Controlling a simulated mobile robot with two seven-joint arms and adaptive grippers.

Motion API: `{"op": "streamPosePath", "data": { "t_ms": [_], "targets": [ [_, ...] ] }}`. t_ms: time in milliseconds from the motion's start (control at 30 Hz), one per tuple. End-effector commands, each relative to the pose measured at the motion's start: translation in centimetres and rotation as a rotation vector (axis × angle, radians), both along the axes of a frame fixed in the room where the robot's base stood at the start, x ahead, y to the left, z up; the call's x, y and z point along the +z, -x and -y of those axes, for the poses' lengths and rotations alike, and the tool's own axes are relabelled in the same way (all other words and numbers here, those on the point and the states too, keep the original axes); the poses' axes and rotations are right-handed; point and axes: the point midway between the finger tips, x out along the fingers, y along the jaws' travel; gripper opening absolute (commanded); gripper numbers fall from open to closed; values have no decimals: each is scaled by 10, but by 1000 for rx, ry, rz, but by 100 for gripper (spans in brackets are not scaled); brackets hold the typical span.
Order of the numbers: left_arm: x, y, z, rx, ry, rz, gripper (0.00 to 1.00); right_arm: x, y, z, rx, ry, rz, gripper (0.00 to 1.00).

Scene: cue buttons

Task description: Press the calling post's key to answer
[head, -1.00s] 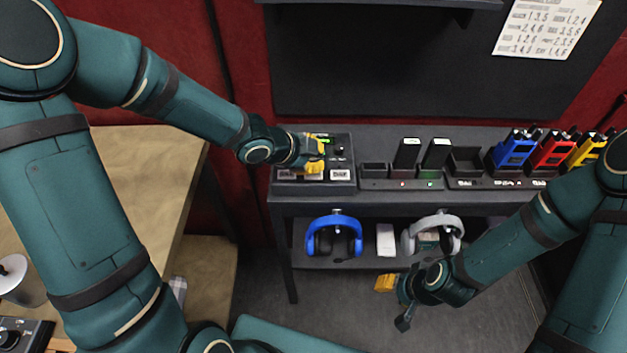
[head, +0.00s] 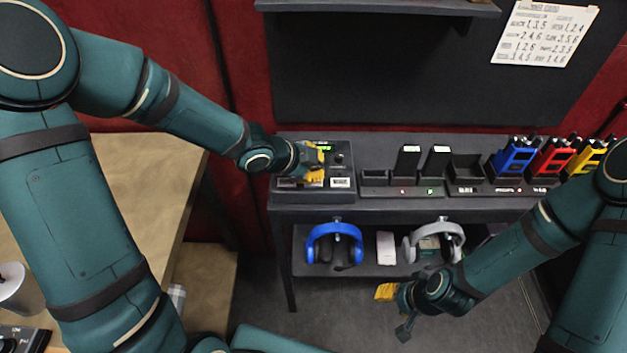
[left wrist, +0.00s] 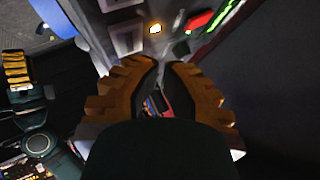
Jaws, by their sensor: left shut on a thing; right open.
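A dark control box (head: 340,161) stands at the left end of the dark counter, with a green display, a small knob and pale labelled keys. My left gripper (head: 314,165) is over the box and hides part of its top. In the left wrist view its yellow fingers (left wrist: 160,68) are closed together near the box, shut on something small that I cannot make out. That view shows a lit yellow-white lamp (left wrist: 155,29), a red part (left wrist: 199,20), a green display (left wrist: 220,17) and pale keys. My right gripper (head: 395,308) is open and empty, low in front of the shelf.
Small chargers (head: 408,160) and blue, red and yellow radios (head: 513,157) stand along the counter (head: 380,209). A blue headset (head: 335,243) and a grey headset (head: 436,241) hang below. A paper list (head: 545,32) is on the wall. A wooden table (head: 155,185) is at left.

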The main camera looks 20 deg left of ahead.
Motion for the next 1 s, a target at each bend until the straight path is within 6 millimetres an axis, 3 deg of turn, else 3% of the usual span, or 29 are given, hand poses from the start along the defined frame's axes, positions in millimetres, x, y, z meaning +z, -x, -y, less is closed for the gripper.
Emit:
{"op": "streamPosePath", "data": {
  "t_ms": [1000],
  "targets": [
    [-8, 0, 0, 0, 0, 0, 0, -7, 0, 0, 0, 0, 0, 47]
  ]
}}
